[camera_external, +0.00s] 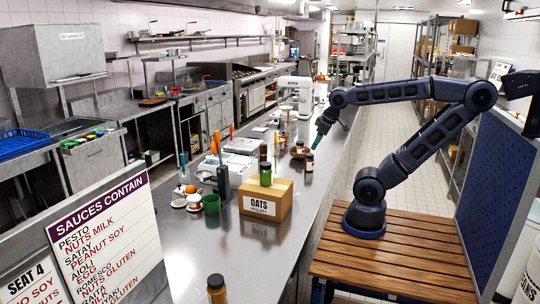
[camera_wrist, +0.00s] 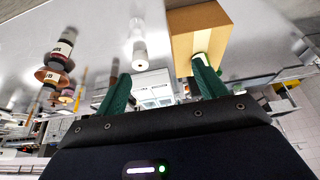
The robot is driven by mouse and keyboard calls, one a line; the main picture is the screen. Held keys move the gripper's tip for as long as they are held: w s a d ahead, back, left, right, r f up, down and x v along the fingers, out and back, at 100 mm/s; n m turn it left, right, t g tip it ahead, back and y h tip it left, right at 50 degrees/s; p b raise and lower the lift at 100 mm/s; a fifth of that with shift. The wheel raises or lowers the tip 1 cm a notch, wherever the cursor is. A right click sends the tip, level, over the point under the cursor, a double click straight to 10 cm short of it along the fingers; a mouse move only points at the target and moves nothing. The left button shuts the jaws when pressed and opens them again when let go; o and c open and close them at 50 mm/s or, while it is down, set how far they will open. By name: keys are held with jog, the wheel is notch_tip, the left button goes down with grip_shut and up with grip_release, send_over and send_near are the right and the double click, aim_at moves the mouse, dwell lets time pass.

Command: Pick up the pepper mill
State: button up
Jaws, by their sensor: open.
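I cannot pick out the pepper mill with certainty. In the external view, a small dark upright piece stands at a round brown dish (camera_external: 298,153) on the steel counter. A dark bottle with a pale label (camera_external: 309,163) stands just in front of it. The labelled bottle (camera_wrist: 63,47) and the brown dish (camera_wrist: 51,76) also show at the left of the wrist view. My gripper (camera_external: 317,143) is over the counter, above and close to these. In the wrist view its green fingers (camera_wrist: 158,88) are spread apart, with nothing held between them.
A cardboard oats box (camera_external: 265,198) stands on the counter, with a green jar (camera_external: 265,174) and a dark bottle near its top. A green mug (camera_external: 211,204) and small cups are left of it. A white cylinder (camera_wrist: 138,50) shows in the wrist view.

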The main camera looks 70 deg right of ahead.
jog(key=shift+c, duration=0.6)
jog(key=w+d+f+m+t, duration=0.2)
jog(key=w+f+t, duration=0.1)
jog(key=w, duration=1.1)
jog(key=m+t+h, duration=0.5)
jog(key=m+h, duration=0.2)
jog(key=h, duration=0.4)
send_near(262, 144)
jog(key=w+d+f, duration=0.2)
jog(key=w, duration=0.1)
jog(key=shift+w+d, duration=0.1)
jog(key=shift+w, duration=0.05)
jog(key=shift+d+f+h, duration=0.2)
jog(key=shift+d+h, duration=0.55)
jog(key=shift+h, duration=0.15)
jog(key=shift+r+x, duration=0.2)
jog(key=shift+x, duration=3.4)
